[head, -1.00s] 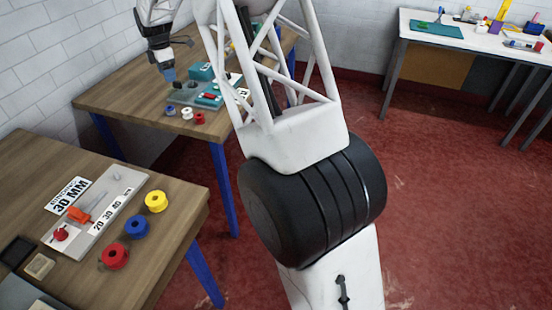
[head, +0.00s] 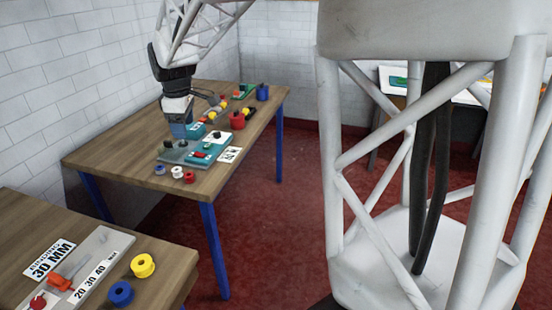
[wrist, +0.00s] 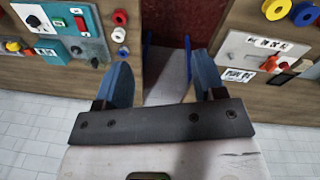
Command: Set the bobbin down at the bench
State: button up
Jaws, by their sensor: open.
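Several bobbins are in view, and I cannot tell which one the task means. On the near bench (head: 165,262) stand a yellow bobbin (head: 143,265) and a blue bobbin (head: 121,293); both show at the top right of the wrist view. A small blue (head: 160,170), a white (head: 177,172) and a red bobbin (head: 190,177) stand at the front edge of the far bench (head: 120,168). My gripper (wrist: 167,84) is open, with nothing between its blue fingers. In the wrist view it is over the gap between the two benches.
The near bench holds a grey board (head: 104,246) and a "30 MM" card (head: 49,259). The far bench carries a teal machine (head: 205,153), larger red (head: 237,120) and blue (head: 262,92) spools. A white brick wall runs behind. The red floor (head: 262,240) is clear.

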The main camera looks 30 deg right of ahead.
jog(key=s+d+f+m, duration=0.1)
jog(key=s+m, duration=0.3)
jog(key=s, duration=0.9)
jog(key=s+d+f+m+t, duration=0.1)
jog(key=s+m, duration=0.3)
jog(key=s, duration=0.9)
jog(key=s+d+f+m, duration=0.1)
jog(key=s+d+m, duration=0.2)
jog(key=s, duration=1)
jog(key=shift+s+d+f+m, duration=0.15)
jog(key=shift+s+f+m, duration=0.2)
jog(key=shift+m, duration=0.35)
